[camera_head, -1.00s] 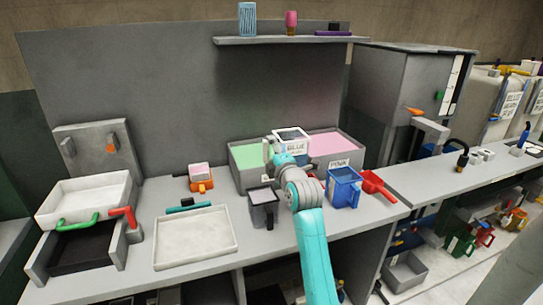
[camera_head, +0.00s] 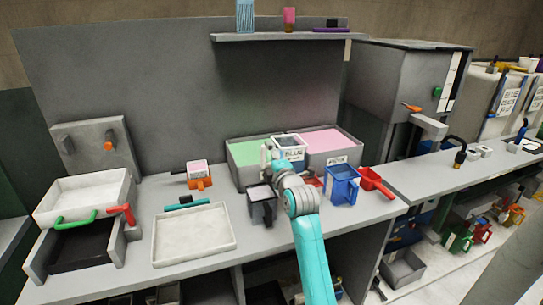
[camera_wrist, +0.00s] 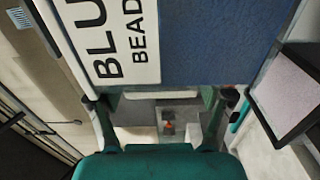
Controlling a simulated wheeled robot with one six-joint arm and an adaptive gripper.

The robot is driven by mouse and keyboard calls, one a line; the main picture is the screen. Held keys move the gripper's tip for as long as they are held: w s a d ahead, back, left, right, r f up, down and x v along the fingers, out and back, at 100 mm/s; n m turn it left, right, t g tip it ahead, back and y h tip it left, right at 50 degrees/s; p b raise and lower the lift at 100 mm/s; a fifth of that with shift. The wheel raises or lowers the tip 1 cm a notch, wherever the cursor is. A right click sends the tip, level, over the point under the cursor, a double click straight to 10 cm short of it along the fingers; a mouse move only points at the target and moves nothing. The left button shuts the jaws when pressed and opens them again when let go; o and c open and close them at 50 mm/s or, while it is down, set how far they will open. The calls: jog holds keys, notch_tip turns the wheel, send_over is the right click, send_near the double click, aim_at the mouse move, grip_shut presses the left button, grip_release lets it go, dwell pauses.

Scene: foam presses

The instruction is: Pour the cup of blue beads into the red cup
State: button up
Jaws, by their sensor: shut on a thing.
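My gripper (camera_head: 272,155) is shut on the cup of blue beads (camera_head: 289,144), holding it upright in front of the bins. In the wrist view the cup's blue side (camera_wrist: 220,45) and white "BLUE BEADS" label (camera_wrist: 125,40) fill the top, between the gripper's fingers (camera_wrist: 165,98). A small red thing (camera_head: 314,182) shows low beside my arm, right of the held cup. It is mostly hidden, so I cannot tell if it is the red cup. The beads inside the held cup are not clearly visible.
A dark cup with pale contents (camera_head: 262,205) stands left of my arm; a blue jug (camera_head: 343,186) and red scoop (camera_head: 376,183) stand right. Green (camera_head: 247,150) and pink (camera_head: 330,140) bins are behind. A white tray (camera_head: 194,238) lies front left.

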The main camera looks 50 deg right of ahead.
jog(key=m, duration=0.1)
jog(key=r+m, duration=0.1)
jog(key=m, duration=0.1)
jog(key=shift+w+a+r, duration=0.1)
jog(key=shift+w+a, duration=0.1)
jog(key=shift+a, duration=0.15)
jog(key=shift+r+m, duration=0.6)
jog(key=shift+m, duration=0.6)
jog(key=shift+s+d+r+m+h, duration=0.15)
jog(key=shift+d+r+m, duration=0.15)
jog(key=shift+m, duration=0.65)
jog(key=shift+s+d+r+m+h, duration=0.1)
jog(key=shift+s+d+r+m, duration=0.15)
jog(key=shift+m, duration=0.65)
jog(key=shift+s+d+r+m+h, duration=0.15)
jog(key=shift+d+r+m, duration=0.15)
jog(key=shift+m, duration=0.65)
jog(key=shift+s+d+m, duration=0.25)
jog(key=shift+d+m, duration=0.15)
jog(key=shift+m, duration=0.6)
jog(key=shift+s+d+f+m, duration=0.15)
jog(key=shift+s+d+m, duration=0.15)
jog(key=shift+d+m, duration=0.25)
jog(key=shift+s+d+f+m, duration=0.1)
jog(key=shift+s+d+m, duration=0.2)
jog(key=shift+m, duration=0.45)
jog(key=shift+w+a, duration=0.1)
